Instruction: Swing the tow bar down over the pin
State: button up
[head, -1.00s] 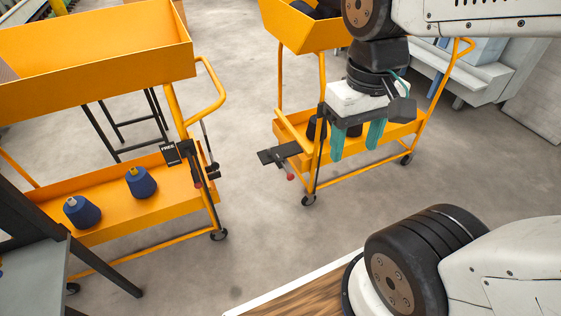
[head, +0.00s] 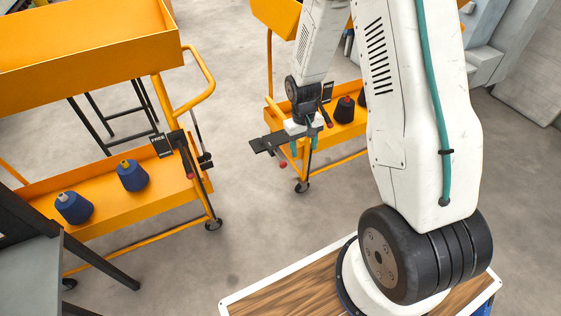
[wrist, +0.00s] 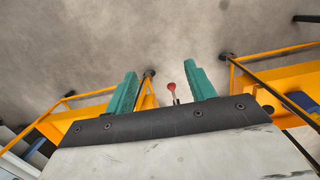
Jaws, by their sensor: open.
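My gripper (head: 304,146) is open at the near left end of the right orange cart. Its teal fingers point down. Which of these is the tow bar is not clear, and I cannot make out the pin.
The left cart (head: 130,205) holds two blue cones (head: 132,175) on its lower shelf and has a FREE sign (head: 163,145). The right cart's shelf (head: 348,128) carries dark cones. A grey table (head: 30,275) stands at lower left. Grey floor between the carts is clear.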

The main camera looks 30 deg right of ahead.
jog(key=w+d+f+t, duration=0.1)
jog(key=w+f+t, duration=0.15)
jog(key=f, duration=0.85)
jog(key=w+d+f+t, duration=0.1)
jog(key=w+d+f, duration=0.15)
jog(key=f, duration=0.95)
jog(key=n+t, duration=0.3)
jog(key=t, duration=1.3)
send_near(280, 160)
jog(key=shift+w+d+f+g, duration=0.1)
jog(key=shift+w+f+g, duration=0.1)
jog(key=shift+w, duration=0.3)
jog(key=shift+w+d+f+g, duration=0.1)
jog(key=shift+w+f, duration=0.1)
jog(key=shift+w, duration=0.35)
jog(key=shift+w+r, duration=0.15)
jog(key=shift+r, duration=0.1)
jog(key=w, duration=0.7)
jog(key=shift+w, duration=0.3)
